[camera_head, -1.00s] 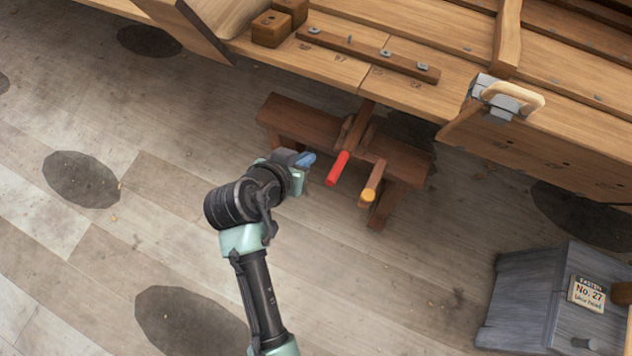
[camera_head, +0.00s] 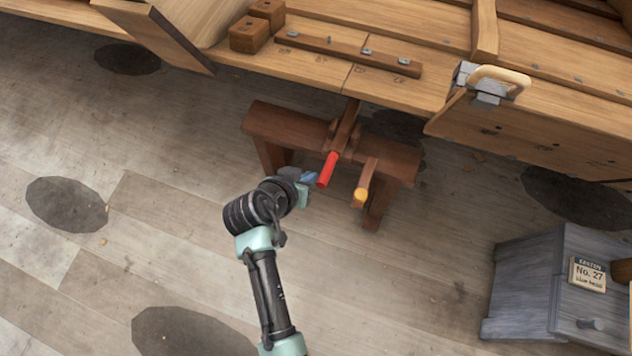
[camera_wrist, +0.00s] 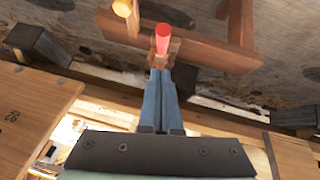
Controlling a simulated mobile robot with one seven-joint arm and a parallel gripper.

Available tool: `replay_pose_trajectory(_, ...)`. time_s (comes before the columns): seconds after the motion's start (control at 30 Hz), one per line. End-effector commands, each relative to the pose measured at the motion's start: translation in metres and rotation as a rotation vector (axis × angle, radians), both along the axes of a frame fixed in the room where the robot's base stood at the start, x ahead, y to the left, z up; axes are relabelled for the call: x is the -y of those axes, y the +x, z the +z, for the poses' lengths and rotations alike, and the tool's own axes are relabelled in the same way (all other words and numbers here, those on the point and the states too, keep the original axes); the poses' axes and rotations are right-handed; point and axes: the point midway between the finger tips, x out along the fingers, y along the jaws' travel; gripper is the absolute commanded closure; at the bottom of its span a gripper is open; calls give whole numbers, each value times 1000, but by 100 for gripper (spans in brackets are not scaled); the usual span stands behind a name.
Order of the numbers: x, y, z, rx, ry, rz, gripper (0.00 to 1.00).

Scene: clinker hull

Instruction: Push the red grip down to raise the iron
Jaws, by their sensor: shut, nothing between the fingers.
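The red grip (camera_head: 328,169) is the near end of a wooden lever (camera_head: 347,122) pivoted on a low brown trestle (camera_head: 280,125). The lever's far end runs under the hull planking, and I cannot make out the iron. My gripper (camera_head: 312,179) is shut and empty, its blue fingers close beside the red grip on its left in the head view. In the wrist view the closed fingertips (camera_wrist: 160,72) point toward the red grip (camera_wrist: 162,40), which appears just past them. I cannot tell whether they touch.
A second lever with a yellow end (camera_head: 360,197) sits right of the red one. The hull planking (camera_head: 400,88) overhangs the trestle. A clamp with a wooden handle (camera_head: 495,80) is on the plank edge. A grey cabinet (camera_head: 525,285) stands lower right. Floor (camera_head: 400,290) is open in front.

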Motion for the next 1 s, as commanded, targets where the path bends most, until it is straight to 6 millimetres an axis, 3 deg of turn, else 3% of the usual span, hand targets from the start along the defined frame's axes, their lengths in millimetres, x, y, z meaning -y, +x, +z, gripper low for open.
replay_pose_trajectory(0.17, 12, 21, -28, 0, 0, -3, 100)
replay_pose_trajectory(0.4, 16, 14, -58, -1, 0, -1, 100)
replay_pose_trajectory(1.0, 17, 11, -72, 14, -4, 0, 100)
